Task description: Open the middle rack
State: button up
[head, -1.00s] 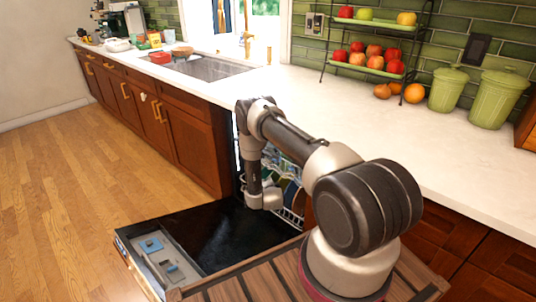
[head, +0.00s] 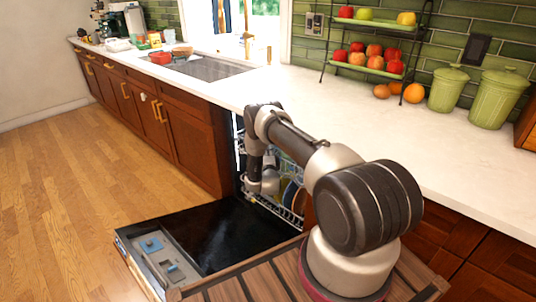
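The dishwasher door (head: 225,235) is folded down flat, its dark inner face up. Inside the bay, part of a wire rack (head: 285,213) with dishes shows behind my arm. My arm reaches over the door to the bay's opening. Its last links point into the bay, and my gripper is hidden behind the arm. I cannot tell whether it touches a rack. Which rack is the middle one is not clear from this view.
A white countertop (head: 350,120) runs above the bay, with a sink (head: 207,68), a two-tier fruit stand (head: 368,70) and green canisters (head: 497,98) on it. Brown cabinets (head: 180,130) stand left of the bay. The wooden floor (head: 60,200) at left is clear.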

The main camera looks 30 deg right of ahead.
grip_shut()
jog(key=s+a, duration=0.5)
jog(key=a, duration=0.8)
jog(key=s+a, duration=0.5)
jog(key=a, duration=0.9)
jog(key=s+a, duration=0.5)
jog(key=a, duration=0.9)
grip_release()
